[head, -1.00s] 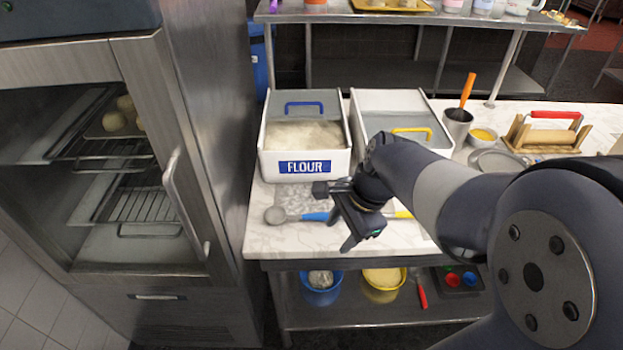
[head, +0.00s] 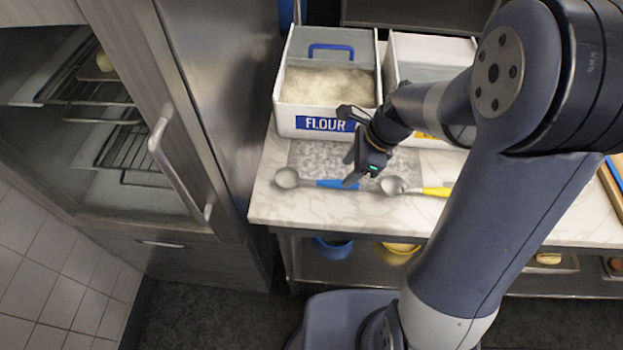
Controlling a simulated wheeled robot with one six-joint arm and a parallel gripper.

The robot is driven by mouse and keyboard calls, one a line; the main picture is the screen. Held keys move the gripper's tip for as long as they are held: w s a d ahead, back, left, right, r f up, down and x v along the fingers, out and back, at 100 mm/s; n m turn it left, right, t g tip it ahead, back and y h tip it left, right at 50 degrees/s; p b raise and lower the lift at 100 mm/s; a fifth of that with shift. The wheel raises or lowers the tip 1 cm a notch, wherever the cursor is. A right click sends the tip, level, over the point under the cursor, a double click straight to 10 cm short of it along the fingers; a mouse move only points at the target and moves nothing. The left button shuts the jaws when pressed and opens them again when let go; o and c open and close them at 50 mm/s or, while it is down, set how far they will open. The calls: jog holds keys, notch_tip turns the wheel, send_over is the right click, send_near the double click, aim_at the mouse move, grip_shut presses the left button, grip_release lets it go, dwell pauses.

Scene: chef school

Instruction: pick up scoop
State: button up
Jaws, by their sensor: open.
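A scoop with a metal bowl and blue handle (head: 333,184) lies on the marble counter in front of the flour bin. A second scoop with a yellow handle (head: 437,191) lies to its right, its metal bowl near the end of the blue handle. My gripper (head: 347,173) is open, with its fingers over or just above the blue handle. I cannot tell whether they touch it. My arm hides part of the area to the right.
The white bin labelled FLOUR (head: 325,117) stands right behind the scoops, with another white bin (head: 431,58) beside it. A steel oven-like cabinet (head: 225,120) is close on the left. Below are a blue bucket (head: 333,248) and a yellow bucket (head: 400,253) on a shelf.

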aim_at(339, 182)
jog(key=x, duration=0.4)
jog(key=shift+s+a+f, duration=0.2)
jog(key=shift+f, duration=0.15)
jog(key=shift+c, duration=0.4)
grip_shut()
notch_tip(339, 182, up, 10)
dwell(0.3)
